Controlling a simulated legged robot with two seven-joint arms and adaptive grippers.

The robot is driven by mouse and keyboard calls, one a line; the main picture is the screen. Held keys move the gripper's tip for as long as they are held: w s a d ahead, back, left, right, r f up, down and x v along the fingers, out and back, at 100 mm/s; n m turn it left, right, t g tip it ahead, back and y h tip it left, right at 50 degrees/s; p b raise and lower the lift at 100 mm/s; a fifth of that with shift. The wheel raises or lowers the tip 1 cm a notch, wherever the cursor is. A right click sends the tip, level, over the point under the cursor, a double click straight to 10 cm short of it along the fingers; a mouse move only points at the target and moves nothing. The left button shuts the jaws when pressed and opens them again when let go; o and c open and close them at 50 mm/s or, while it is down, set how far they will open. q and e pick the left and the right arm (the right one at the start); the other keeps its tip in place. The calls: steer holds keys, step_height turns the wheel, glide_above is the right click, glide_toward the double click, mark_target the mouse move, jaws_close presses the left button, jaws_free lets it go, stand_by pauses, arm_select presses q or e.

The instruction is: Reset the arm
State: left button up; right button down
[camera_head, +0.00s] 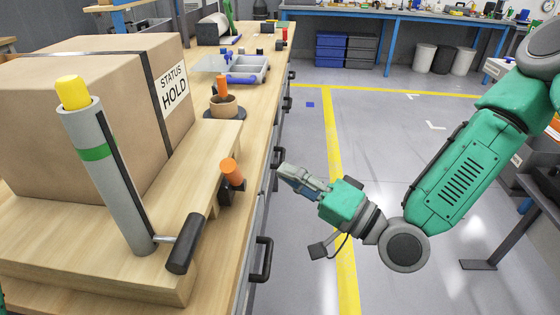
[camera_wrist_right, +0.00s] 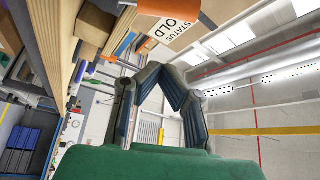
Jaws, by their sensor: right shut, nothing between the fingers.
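My right arm (camera_head: 450,180) comes in from the right in the head view, a green arm bent at a grey joint. Its right gripper (camera_head: 284,168) points left, beside the front edge of the wooden bench. It is shut and empty, and holds clear of the bench things. In the right wrist view the two fingers of this gripper (camera_wrist_right: 155,68) meet at their tips, with nothing between them. My left gripper is not in view.
A large cardboard box (camera_head: 60,130) labelled STATUS HOLD stands on the bench. A grey cylinder with a yellow cap (camera_head: 110,180) and a black-handled lever (camera_head: 186,243) are near it. A grey tray (camera_head: 238,68) lies farther back.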

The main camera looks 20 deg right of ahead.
steer(key=s+f+n+g+h, duration=0.2)
steer(key=s+f+g+h, duration=0.15)
steer(key=f, duration=0.65)
steer(key=s+f+n+g+h, duration=0.15)
steer(key=s+f+g, duration=0.25)
steer(key=f, duration=0.6)
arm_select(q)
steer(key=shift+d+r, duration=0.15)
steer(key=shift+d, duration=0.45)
arm_select(e)
steer(key=s+d+f+n+g+h, duration=0.2)
steer(key=s+d+f+g+h, duration=0.5)
steer(key=s+d+f, duration=0.5)
steer(key=s+d, duration=0.2)
steer(key=s, duration=0.2)
steer(key=shift+d+n+g+h, duration=0.35)
steer(key=shift+h, duration=0.05)
